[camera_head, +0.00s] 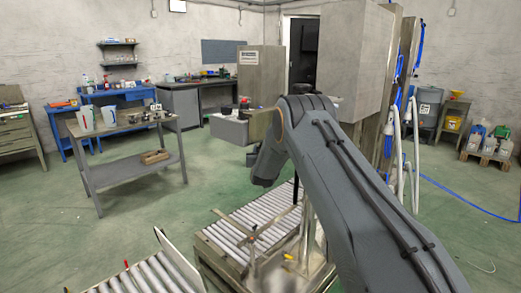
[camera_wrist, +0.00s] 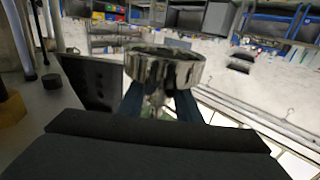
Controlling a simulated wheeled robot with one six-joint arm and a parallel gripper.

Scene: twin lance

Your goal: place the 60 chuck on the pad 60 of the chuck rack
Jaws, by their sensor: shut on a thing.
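A shiny round metal chuck (camera_wrist: 165,66) sits between the dark fingers of my gripper (camera_wrist: 158,103) in the wrist view. The fingers are shut on its narrower lower part, and its wide rim stands above them. I cannot read a size marking on it. In the head view my arm hides the fingertips and the held chuck. Several small metal pieces (camera_head: 150,115) stand on the grey table at the left, too small to identify. I cannot make out the chuck rack or a pad marked 60 in either view.
The grey table (camera_head: 108,130) also bears pale containers (camera_head: 86,118). Roller conveyors (camera_head: 255,222) lie in front. Green floor is free between the table and conveyors.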

